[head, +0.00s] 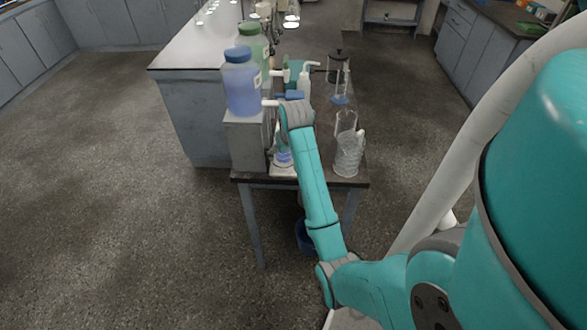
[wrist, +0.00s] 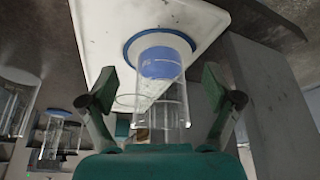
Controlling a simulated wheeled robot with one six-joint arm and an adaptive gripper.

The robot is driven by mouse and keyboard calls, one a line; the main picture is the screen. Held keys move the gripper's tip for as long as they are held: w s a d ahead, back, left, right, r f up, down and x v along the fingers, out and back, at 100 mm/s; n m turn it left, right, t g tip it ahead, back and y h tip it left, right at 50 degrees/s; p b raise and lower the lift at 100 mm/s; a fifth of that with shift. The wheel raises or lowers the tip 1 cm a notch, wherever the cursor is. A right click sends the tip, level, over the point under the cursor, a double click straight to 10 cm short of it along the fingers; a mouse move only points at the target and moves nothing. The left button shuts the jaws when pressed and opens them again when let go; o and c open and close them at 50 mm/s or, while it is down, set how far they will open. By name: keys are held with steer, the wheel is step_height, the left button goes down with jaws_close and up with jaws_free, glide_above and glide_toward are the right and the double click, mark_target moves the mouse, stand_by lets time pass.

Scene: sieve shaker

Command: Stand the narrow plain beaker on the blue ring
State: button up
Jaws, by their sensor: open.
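A narrow clear beaker (wrist: 175,86) shows in the wrist view, with its base end over the blue ring (wrist: 128,47) on a white tray (wrist: 92,30). The base appears to rest inside the ring, and a blue patch shows through the glass. My gripper (wrist: 166,102) is open, with one green finger on each side of the beaker and visible gaps between. In the head view, my gripper (head: 283,143) is low over the near left part of the table. The blue ring (head: 283,160) shows below it, and the arm hides most of the beaker.
A grey box (head: 247,143) carrying a blue-filled bottle (head: 242,84) stands close left of my gripper. Two clear beakers (head: 347,155) (head: 346,122) stand at the table's right. Open floor lies left.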

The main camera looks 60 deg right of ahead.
steer(key=s+a, duration=0.6)
steer(key=s+a+f+n+t, duration=0.25)
steer(key=a+f, duration=0.25)
steer(key=a, duration=0.6)
steer(key=s+a+f+n+t, duration=0.25)
steer(key=a+f, duration=0.25)
steer(key=a, duration=0.7)
steer(key=s+a+r+n+t+y, duration=0.1)
steer(key=s+a+r+n+t, duration=0.1)
steer(key=s+a+r, duration=0.4)
steer(key=s+a+r+n+t+y, duration=0.2)
steer(key=s+a+r+t, duration=0.2)
steer(key=s+a+r, duration=0.3)
steer(key=s, duration=0.4)
steer(key=shift+a+t, duration=0.2)
steer(key=shift+t, duration=0.1)
